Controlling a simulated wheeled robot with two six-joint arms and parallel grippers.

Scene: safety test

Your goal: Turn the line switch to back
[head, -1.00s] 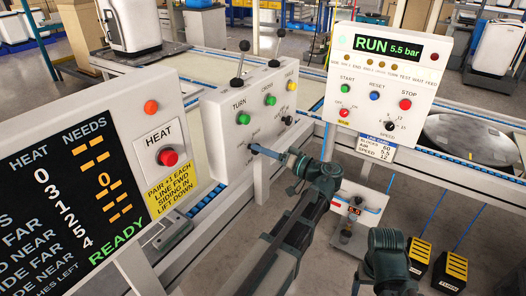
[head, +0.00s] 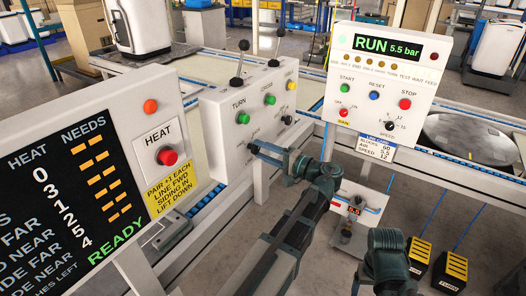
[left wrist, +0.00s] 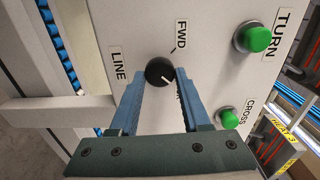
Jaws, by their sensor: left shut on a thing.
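The line switch (left wrist: 159,71) is a round black knob with a white pointer mark, on a pale panel beside the labels LINE and FWD. In the left wrist view its mark points to the lower right, toward a label mostly hidden by a finger. My left gripper (left wrist: 160,75) is shut on this knob, one blue finger on each side. My right gripper is not in view.
Green TURN (head: 243,118) and CROSS (head: 269,100) buttons and two levers are on the same panel. A HEAT panel with a red button (head: 167,157) stands at left. A control box reading RUN 5.5 bar (head: 386,85) stands at right.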

